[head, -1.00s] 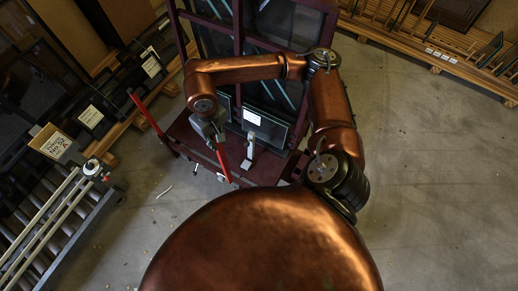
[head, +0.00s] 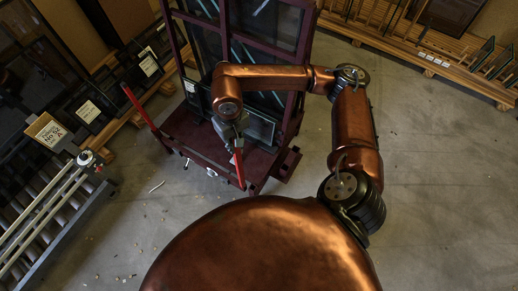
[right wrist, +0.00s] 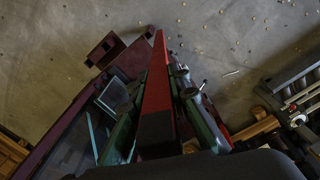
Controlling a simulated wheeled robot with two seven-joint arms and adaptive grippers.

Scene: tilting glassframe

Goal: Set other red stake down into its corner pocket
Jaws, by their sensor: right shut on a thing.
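My right gripper (head: 236,143) is shut on a red stake (head: 239,168) and holds it over the front part of the dark red cart. In the right wrist view the held stake (right wrist: 157,85) runs lengthwise between the green-edged fingers (right wrist: 160,120). The first red stake (head: 139,106) stands tilted in the picture at the cart's left corner. A dark red square bracket (head: 286,163) sticks out at the cart's right front corner, to the right of the held stake. It also shows in the right wrist view (right wrist: 105,50), apart from the stake. My left gripper is out of view.
The dark red cart deck (head: 180,122) carries an upright frame (head: 222,50) with glass panes behind my gripper. A roller conveyor (head: 45,215) stands at the left. Wooden racks with panes (head: 425,58) line the back right. The floor at right is clear.

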